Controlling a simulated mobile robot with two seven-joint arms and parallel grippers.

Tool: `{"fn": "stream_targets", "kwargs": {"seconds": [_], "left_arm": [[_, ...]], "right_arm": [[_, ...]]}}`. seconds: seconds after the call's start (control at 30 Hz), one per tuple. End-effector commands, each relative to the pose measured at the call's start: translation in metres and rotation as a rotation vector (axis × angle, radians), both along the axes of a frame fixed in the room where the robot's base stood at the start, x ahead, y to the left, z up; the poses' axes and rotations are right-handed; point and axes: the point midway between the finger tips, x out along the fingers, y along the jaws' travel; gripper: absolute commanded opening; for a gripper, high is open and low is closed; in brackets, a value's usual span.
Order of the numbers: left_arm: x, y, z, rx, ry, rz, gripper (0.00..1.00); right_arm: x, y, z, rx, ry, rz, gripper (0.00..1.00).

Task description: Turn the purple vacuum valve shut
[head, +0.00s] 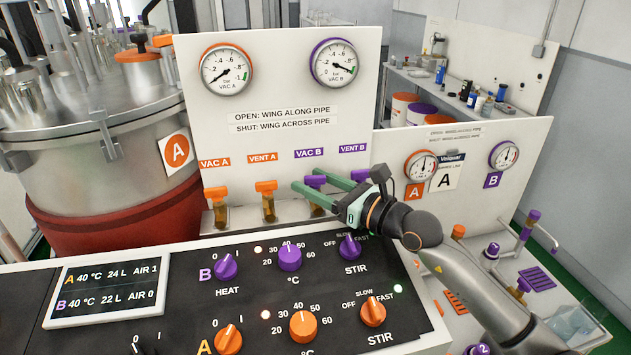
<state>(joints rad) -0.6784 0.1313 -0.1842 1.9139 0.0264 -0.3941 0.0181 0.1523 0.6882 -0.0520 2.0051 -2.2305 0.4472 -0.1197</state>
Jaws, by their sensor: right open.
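The purple vacuum valve (315,181) stands below the VAC B label on the white panel, on a brass-coloured stem. My right gripper (306,178) comes in from the right with its two green fingers open. The fingertips are on either side of the purple wing in the picture; I cannot tell whether they touch it. The fingers partly cover the valve, so whether its wing lies along or across the pipe is hard to tell. The VAC B gauge (334,64) above has its needle towards the green mark at lower right. My left gripper is not in view.
The orange VAC A valve (214,193) and orange VENT A valve (266,187) stand to the left. The purple VENT B valve (361,173) is close behind my gripper. A black control panel (190,300) with several knobs lies in front. A steel vessel (95,140) stands at left.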

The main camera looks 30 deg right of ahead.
Motion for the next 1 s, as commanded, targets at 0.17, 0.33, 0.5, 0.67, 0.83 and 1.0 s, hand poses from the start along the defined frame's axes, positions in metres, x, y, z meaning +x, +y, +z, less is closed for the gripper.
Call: {"fn": "stream_targets", "kwargs": {"seconds": [0.17, 0.33, 0.5, 0.67, 0.83, 1.0], "left_arm": [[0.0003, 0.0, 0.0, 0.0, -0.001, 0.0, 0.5], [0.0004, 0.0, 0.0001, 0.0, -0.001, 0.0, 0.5], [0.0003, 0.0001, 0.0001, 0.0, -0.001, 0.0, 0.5], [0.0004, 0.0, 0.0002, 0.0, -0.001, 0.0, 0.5], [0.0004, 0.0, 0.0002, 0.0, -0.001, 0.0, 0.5], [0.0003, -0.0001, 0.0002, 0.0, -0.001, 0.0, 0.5]], "right_arm": [[-0.0002, -0.0001, -0.0001, 0.001, 0.0, 0.0, 0.54], [-0.0002, -0.0003, 0.0, 0.001, 0.0, 0.0, 0.35], [-0.0001, -0.0007, 0.0001, 0.0, 0.0, -0.001, 0.16], [-0.0001, -0.0011, 0.0001, 0.0, 0.0, -0.002, 0.0], [0.0, -0.0014, 0.0002, 0.0, 0.0, -0.003, 0.0], [0.0001, -0.0017, 0.0003, -0.001, 0.0, -0.003, 0.0]]}}
